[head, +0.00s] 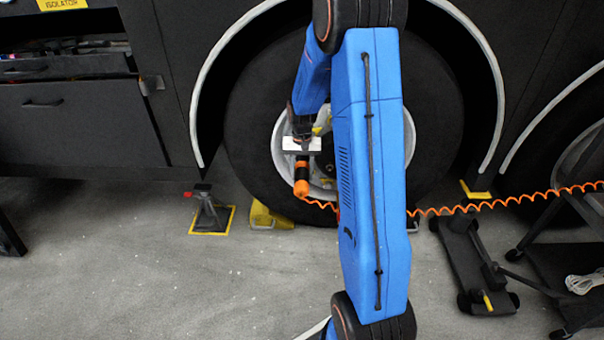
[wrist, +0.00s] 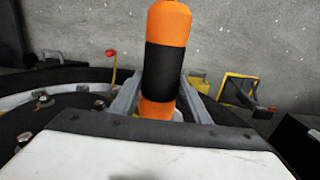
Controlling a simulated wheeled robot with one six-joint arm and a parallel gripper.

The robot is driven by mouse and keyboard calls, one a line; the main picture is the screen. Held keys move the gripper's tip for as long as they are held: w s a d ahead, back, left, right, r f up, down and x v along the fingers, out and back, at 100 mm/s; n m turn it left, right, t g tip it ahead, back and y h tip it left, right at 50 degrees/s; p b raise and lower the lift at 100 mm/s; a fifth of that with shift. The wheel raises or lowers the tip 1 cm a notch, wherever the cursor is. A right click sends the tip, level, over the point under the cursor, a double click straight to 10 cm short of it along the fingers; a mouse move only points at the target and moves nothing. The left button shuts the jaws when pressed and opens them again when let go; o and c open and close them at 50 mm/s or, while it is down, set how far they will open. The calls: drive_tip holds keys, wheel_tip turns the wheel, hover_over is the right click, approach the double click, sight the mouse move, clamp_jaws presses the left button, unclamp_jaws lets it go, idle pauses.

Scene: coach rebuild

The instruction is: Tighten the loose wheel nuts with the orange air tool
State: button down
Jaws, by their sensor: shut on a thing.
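My gripper (head: 301,158) is shut on the orange air tool (head: 301,181), in front of the wheel's silver hub. In the wrist view the tool (wrist: 166,62), orange with a black band, stands between the two grey fingers of my gripper (wrist: 163,88). The coach wheel (head: 254,130) has a black tyre. My arm covers the right part of the hub. I cannot tell which nuts are loose, or whether the tool's working end touches one.
An orange coiled hose (head: 480,204) runs right from the tool. A yellow wheel chock (head: 268,216) and an axle stand (head: 208,212) are on the floor at left. A black trolley jack (head: 470,262) and a cart (head: 575,275) stand at right. The front-left floor is clear.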

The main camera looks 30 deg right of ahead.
sight(301, 182)
drive_tip(key=shift+s+a, duration=0.7)
drive_tip(key=shift+s, duration=0.3)
drive_tip(key=shift+s+a, duration=0.7)
drive_tip(key=shift+s, duration=0.35)
drive_tip(key=shift+s+a, duration=0.7)
drive_tip(key=shift+s, duration=0.3)
